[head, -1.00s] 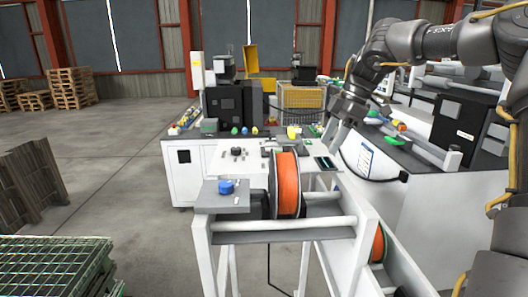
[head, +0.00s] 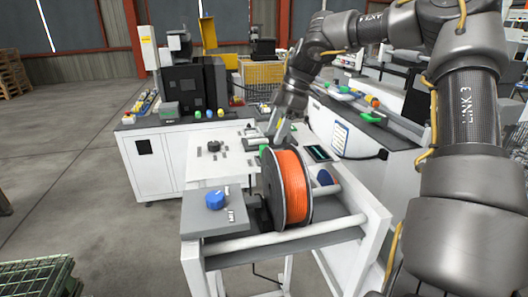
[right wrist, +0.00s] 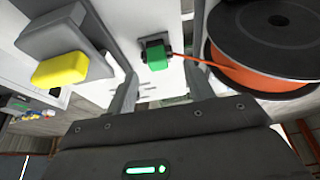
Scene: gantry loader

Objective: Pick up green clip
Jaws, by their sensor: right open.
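The green clip (head: 263,149) sits just behind the top of the orange spool in the head view, partly hidden by the spool. In the right wrist view, the green clip (right wrist: 155,55) lies ahead of and roughly between my two fingertips, with an orange strand running from it to the spool. My right gripper (head: 276,127) is open and empty, close above the clip; its fingers (right wrist: 161,75) also show in the right wrist view, apart from the clip. My left gripper is in neither current view.
The orange spool (head: 286,188) with black flanges stands right beside the clip. A yellow block (right wrist: 60,68) on a grey mount is left of the fingers. A blue knob (head: 215,200) sits on the grey front plate. A black machine (head: 190,85) stands behind.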

